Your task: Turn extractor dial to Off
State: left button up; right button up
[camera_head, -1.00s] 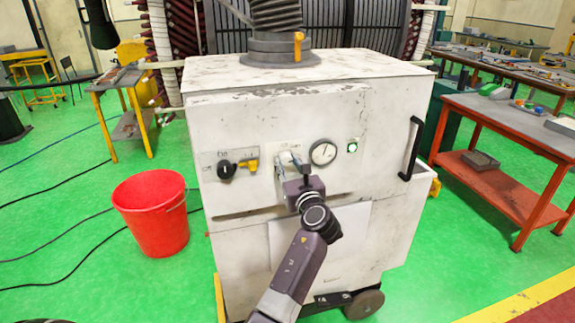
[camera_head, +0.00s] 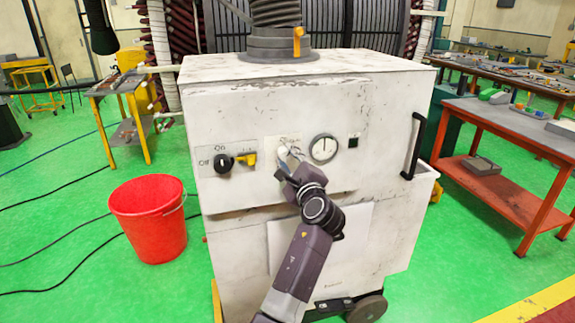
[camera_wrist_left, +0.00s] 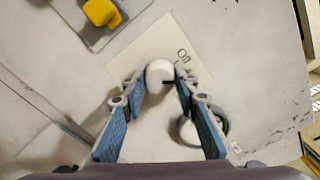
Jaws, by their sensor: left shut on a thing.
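The white extractor cabinet (camera_head: 300,95) stands in front of me. A small white dial (camera_wrist_left: 160,73) sits on a pale plate (camera_wrist_left: 165,42) on its front, with a partly readable label beside it in the left wrist view. My left gripper (camera_head: 286,156) is shut on this dial, with a finger (camera_wrist_left: 128,92) on one side and a finger (camera_wrist_left: 188,92) on the other. The gripper mostly hides the dial in the head view. The wrist view is tilted against the plate. I cannot clearly tell where the dial points. My right gripper is in no view.
A black knob (camera_head: 223,163) with a yellow part (camera_head: 246,159) is left of the plate. A round gauge (camera_head: 323,149) and a dark indicator (camera_head: 353,141) are to its right, then a black handle (camera_head: 413,147). A red bucket (camera_head: 150,218) stands on the floor at left.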

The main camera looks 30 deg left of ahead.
pick_arm(q)
jog(key=n+b, duration=0.3)
jog(key=n, duration=0.1)
jog(key=shift+f, duration=0.2)
jog(key=shift+n+b, duration=0.75)
jog(key=shift+n, duration=0.45)
jog(key=shift+r, duration=0.1)
jog(key=shift+n, duration=0.4)
jog(key=o, duration=1.1)
jog(key=shift+r, duration=0.1)
jog(key=shift+o, duration=0.2)
